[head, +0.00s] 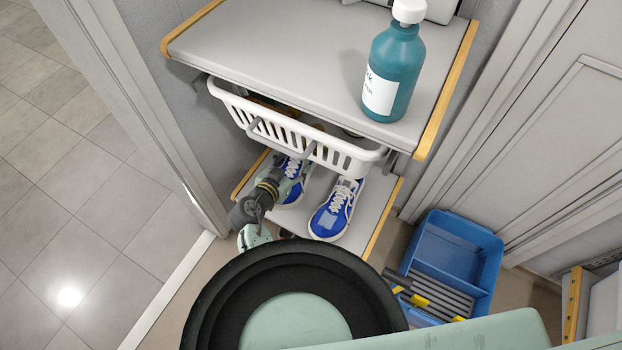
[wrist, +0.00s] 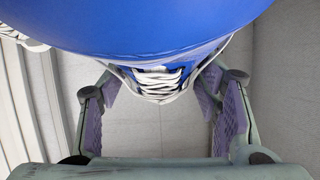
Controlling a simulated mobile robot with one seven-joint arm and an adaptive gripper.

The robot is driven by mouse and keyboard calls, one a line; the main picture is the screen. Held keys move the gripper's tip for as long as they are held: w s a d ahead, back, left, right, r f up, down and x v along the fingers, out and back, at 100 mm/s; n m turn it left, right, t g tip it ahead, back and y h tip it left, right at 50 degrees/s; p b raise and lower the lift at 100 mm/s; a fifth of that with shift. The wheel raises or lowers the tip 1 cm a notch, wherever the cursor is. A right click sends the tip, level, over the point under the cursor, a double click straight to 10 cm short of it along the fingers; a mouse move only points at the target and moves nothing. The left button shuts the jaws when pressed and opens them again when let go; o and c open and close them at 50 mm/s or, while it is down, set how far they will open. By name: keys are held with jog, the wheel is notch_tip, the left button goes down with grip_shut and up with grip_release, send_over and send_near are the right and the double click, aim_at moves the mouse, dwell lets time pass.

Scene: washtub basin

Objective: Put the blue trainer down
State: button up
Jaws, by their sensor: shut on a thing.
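Two blue trainers with white laces and white soles show in the head view at the lower shelf (head: 362,210). My gripper (head: 284,188) is at the left blue trainer (head: 294,168) and shut on it. In the wrist view this trainer (wrist: 160,38) fills the top, and its laced part lies between the fingers (wrist: 160,85). My gripper hides part of it in the head view, and I cannot tell whether its sole touches the shelf. The other blue trainer (head: 335,208) stands upright to the right, apart from my gripper.
A white slatted basket (head: 291,133) hangs just above the trainers, under the upper shelf (head: 270,63). A teal bottle (head: 393,72) stands on that upper shelf. A blue tub (head: 452,252) sits on the floor at right. Tiled floor (head: 75,180) lies clear at left.

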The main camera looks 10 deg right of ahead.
notch_tip(320, 180, down, 8)
jog(key=shift+r, duration=0.25)
jog(key=shift+f, duration=0.1)
jog(key=o, duration=1.7)
